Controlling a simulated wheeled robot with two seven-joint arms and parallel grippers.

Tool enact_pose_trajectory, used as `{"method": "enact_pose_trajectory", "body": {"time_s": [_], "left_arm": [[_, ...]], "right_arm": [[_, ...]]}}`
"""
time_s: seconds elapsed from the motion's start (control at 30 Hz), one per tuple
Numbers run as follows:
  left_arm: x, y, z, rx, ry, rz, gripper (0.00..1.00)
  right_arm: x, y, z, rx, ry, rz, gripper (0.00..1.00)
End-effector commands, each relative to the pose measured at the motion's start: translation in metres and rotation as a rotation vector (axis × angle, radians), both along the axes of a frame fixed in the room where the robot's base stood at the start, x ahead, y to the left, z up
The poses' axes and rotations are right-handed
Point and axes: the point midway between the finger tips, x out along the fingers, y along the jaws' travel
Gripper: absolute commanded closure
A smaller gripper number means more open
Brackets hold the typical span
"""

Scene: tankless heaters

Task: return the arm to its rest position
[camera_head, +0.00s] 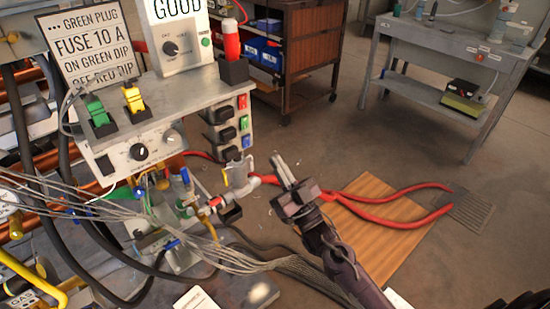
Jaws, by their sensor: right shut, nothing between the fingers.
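My right gripper (285,177) is near the middle of the view, its arm (340,258) coming up from the bottom right. Its fingers are shut and hold nothing. It is just right of the pipe fittings (242,180) under the heater test bench, and I cannot tell how far it is from them. Behind and below it lie the floor and red hoses. My left gripper does not show.
Red hoses (400,222) cross a wooden board (365,240). A grey table (440,45) stands back right. Open floor lies between.

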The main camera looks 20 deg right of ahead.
Motion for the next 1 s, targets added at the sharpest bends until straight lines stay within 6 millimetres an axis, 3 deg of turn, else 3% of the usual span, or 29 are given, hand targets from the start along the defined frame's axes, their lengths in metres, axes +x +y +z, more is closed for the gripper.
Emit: {"method": "enact_pose_trajectory", "body": {"time_s": [0.43, 0.57, 0.67, 0.77, 0.87, 1.0], "left_arm": [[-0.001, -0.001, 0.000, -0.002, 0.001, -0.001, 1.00], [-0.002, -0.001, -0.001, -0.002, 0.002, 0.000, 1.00], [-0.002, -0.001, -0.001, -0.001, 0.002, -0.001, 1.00], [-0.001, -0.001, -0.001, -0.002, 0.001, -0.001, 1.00], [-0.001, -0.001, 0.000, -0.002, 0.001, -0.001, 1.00], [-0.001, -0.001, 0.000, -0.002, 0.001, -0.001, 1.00]], "right_arm": [[0.000, 0.000, 0.000, 0.000, 0.001, -0.001, 1.00], [0.005, 0.000, -0.021, -0.012, 0.076, -0.017, 1.00], [0.012, 0.001, -0.067, -0.044, 0.245, -0.057, 1.00], [0.012, 0.000, -0.138, -0.099, 0.489, -0.103, 1.00], [-0.003, 0.000, -0.214, -0.164, 0.746, -0.140, 1.00], [-0.047, -0.001, -0.313, -0.262, 1.091, -0.169, 1.00]]}}
